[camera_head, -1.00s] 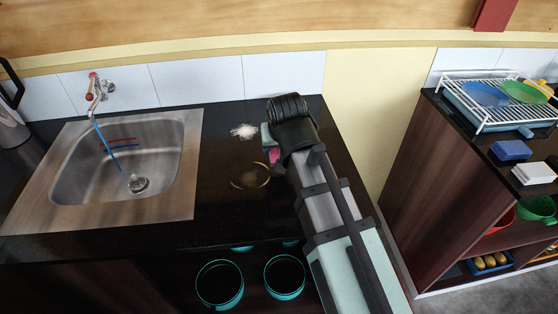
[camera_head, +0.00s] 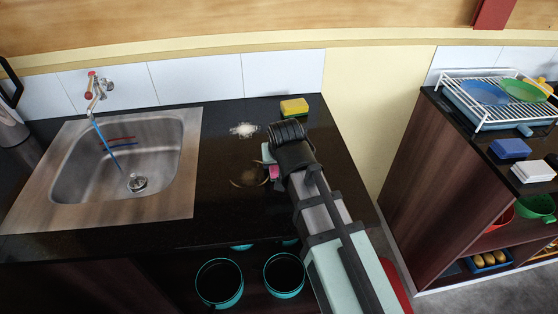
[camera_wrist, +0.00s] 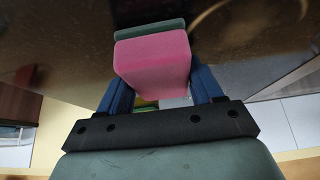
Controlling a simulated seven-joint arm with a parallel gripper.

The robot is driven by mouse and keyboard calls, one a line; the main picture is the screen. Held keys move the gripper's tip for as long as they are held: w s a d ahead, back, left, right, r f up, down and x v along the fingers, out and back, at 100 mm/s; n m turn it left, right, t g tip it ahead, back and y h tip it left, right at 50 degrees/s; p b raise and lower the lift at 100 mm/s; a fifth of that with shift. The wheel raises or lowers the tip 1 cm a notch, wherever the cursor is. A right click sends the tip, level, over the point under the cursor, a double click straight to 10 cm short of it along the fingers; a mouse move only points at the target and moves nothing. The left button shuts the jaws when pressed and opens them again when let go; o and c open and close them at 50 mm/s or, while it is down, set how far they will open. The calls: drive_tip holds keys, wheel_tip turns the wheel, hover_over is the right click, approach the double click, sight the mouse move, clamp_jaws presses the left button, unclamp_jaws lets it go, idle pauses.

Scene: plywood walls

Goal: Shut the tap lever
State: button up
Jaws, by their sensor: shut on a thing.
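The wall tap (camera_head: 95,88) is above the sink at the left, with red-ended parts near its top; which part is the lever is too small to tell. A thin blue stream (camera_head: 107,144) runs from its spout into the steel sink (camera_head: 60,185). My gripper (camera_head: 270,165) is low over the dark counter right of the sink, well apart from the tap. It is shut on a pink sponge (camera_wrist: 152,62) with a green layer, held between the blue fingers in the wrist view. Only a bit of the pink sponge (camera_head: 274,172) shows in the head view.
A yellow sponge (camera_head: 294,106) lies at the counter's back. A dish rack (camera_head: 478,100) stands on the right unit, across a gap. Two dark pots (camera_head: 219,283) sit below the counter.

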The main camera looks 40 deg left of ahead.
drive_tip(key=shift+f, duration=0.1)
drive_tip(key=o, duration=0.9)
drive_tip(key=shift+o, duration=0.2)
